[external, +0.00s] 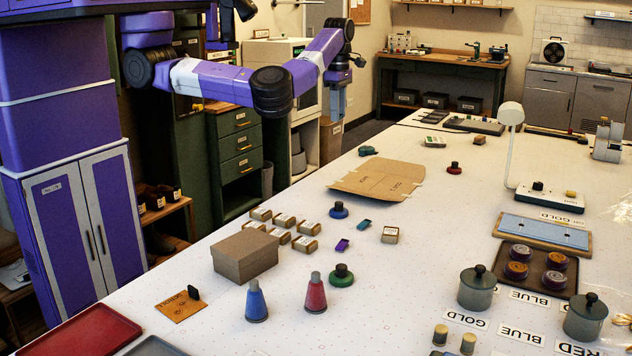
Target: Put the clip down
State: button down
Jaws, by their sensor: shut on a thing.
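My gripper (338,112) hangs fingers down at the end of the purple arm, at the upper middle of the external view. It is above and beyond the table's far left edge. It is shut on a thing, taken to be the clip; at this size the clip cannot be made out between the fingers. A small purple piece (343,245) and a small teal piece (364,224) lie on the white table (420,270), well away from my gripper.
A flattened cardboard sheet (375,180) lies on the table near my gripper's side. A brown box (245,255), several small labelled blocks (284,219) and blue and red cones (315,293) stand nearer. A white lamp (510,115) and a dark tray (530,281) are at the right.

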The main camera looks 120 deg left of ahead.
jog(key=shift+r, duration=0.4)
jog(key=w+d+r+m+p, duration=0.1)
jog(key=w+d+r+m, duration=0.15)
jog(key=w+d, duration=0.85)
notch_tip(320, 180, up, 4)
jog(key=m+p, duration=0.4)
jog(key=m, duration=0.8)
send_over(244, 242)
notch_tip(244, 242, down, 20)
jog(key=p, duration=0.2)
jog(key=shift+p, duration=0.3)
jog(key=shift+a+f, duration=0.1)
jog(key=c, duration=1)
grip_release()
jog(key=shift+o, duration=0.2)
